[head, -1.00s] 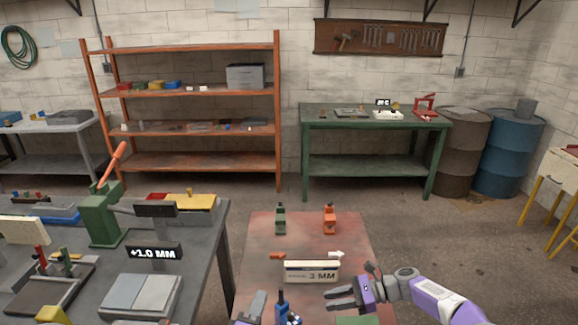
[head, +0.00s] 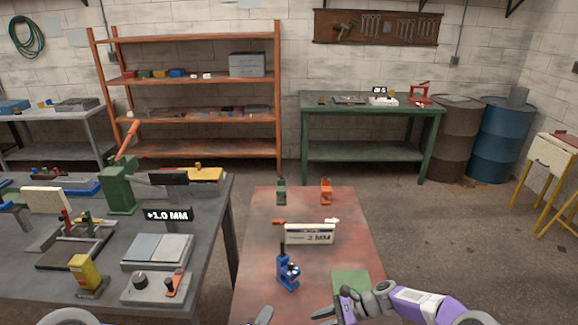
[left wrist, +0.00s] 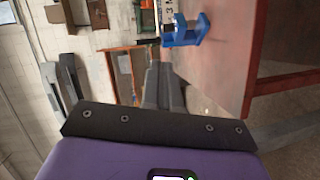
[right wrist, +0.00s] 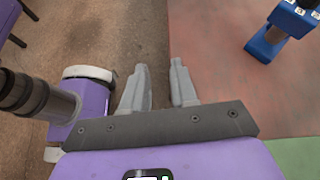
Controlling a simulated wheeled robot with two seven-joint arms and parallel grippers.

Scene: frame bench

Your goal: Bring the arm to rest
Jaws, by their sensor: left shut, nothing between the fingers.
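My left gripper (head: 263,315) shows only as a grey fingertip at the bottom edge of the head view, left of the near part of the red bench. In the left wrist view (left wrist: 160,66) its fingers lie together, shut and empty, with the bench edge to their right. My right gripper (head: 328,310) is at the lower right of the head view, over the near part of the red bench (head: 345,262). In the right wrist view (right wrist: 158,74) its fingers stand apart with nothing between them. The purple right arm comes in from the right.
A blue clamp-like tool (head: 288,271) stands on the red bench between my grippers. Behind it are a white "3 MM" block (head: 309,234), a green tool (head: 281,192) and an orange tool (head: 326,191). A green pad (head: 350,283) lies beside my right gripper. A cluttered grey table (head: 215,215) stands left.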

